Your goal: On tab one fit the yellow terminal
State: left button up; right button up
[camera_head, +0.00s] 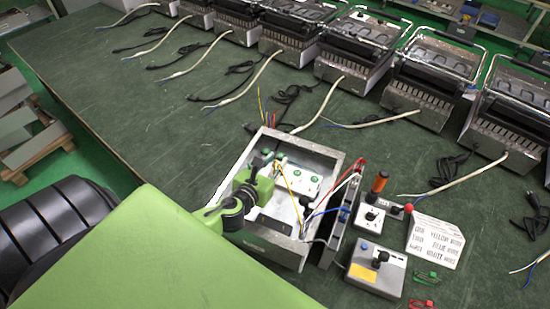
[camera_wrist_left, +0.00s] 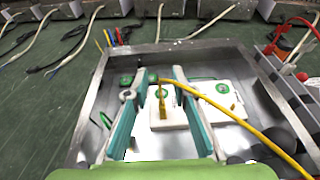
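My left gripper (camera_head: 262,178) reaches down into the open metal housing (camera_head: 328,155). In the left wrist view its two teal fingers (camera_wrist_left: 159,80) stand apart, on either side of a white block with a green round mark (camera_wrist_left: 160,92). A yellow terminal (camera_wrist_left: 163,110) shows between the fingers, in front of this block. I cannot tell whether it touches the block. A yellow wire (camera_wrist_left: 232,115) passes over the right finger and runs to the lower right. In the head view the yellow wire (camera_head: 289,184) bends inside the housing. No marking names tab one. My right gripper is not in view.
A second white block (camera_wrist_left: 222,100) sits to the right. Red, white and blue wires run along the housing's right side. Several grills (camera_head: 355,50) line the back.

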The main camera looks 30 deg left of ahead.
pick_arm(q)
jog(key=v, duration=1.2)
jog(key=shift+s+f, duration=0.1)
dwell(0.4)
